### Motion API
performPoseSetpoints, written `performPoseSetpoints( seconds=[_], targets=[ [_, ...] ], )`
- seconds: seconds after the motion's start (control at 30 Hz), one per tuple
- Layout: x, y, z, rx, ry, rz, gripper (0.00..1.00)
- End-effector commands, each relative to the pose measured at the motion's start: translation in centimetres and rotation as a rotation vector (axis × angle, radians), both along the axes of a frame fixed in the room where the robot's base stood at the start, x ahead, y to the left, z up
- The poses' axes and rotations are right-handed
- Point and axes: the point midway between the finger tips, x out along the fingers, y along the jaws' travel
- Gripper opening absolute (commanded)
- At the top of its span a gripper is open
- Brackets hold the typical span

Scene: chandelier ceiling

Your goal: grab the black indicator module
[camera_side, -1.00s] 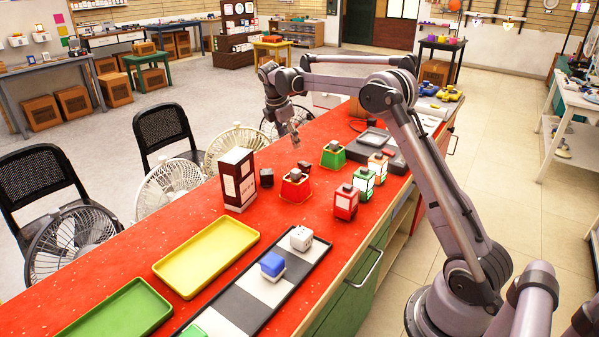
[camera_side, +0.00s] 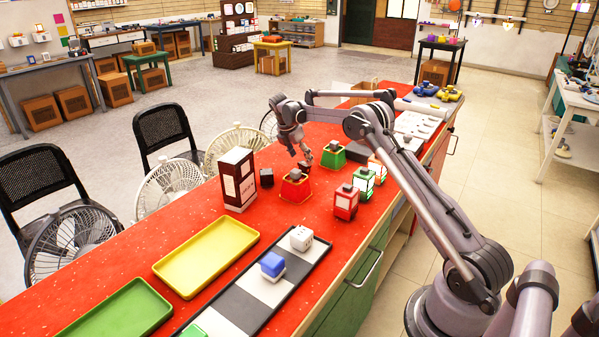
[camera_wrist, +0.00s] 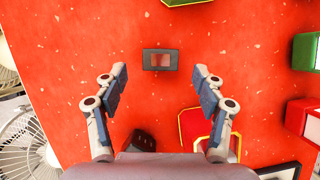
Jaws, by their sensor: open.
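A small black module (camera_wrist: 160,60) with a dull reddish face lies on the red counter. In the wrist view it sits ahead of my gripper (camera_wrist: 161,76), centred between the two spread fingertips and touching neither. In the side view the small black module (camera_side: 304,166) is just under my gripper (camera_side: 303,153), between the red and green holders. My gripper is open and empty, pointing down above the counter. A second small black block (camera_side: 266,177) stands beside the dark boxed package.
A red holder (camera_side: 295,188) and a green holder (camera_side: 333,155) stand close by. Red (camera_side: 346,203) and green (camera_side: 364,183) lantern-like blocks stand to the right. A dark package (camera_side: 238,180) is at left. Yellow (camera_side: 207,256) and green (camera_side: 118,314) trays lie nearer the camera.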

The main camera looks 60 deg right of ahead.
Motion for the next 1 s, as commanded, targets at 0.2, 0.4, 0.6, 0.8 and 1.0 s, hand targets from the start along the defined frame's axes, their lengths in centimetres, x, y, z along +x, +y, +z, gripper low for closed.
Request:
performPoseSetpoints(
  seconds=[0.2, 0.4, 0.6, 0.8, 1.0],
  targets=[
    [-0.3, -1.3, -2.3, 0.000, 0.000, -0.001, 0.70],
    [-0.5, -2.1, -4.3, 0.000, -0.001, -0.001, 0.70],
    [-0.5, -2.1, -4.4, 0.000, -0.001, -0.001, 0.70],
    [-0.5, -2.0, -4.3, 0.000, 0.000, 0.000, 0.17],
    [-0.5, -2.0, -4.3, 0.000, 0.000, 0.000, 0.16]
  ],
)
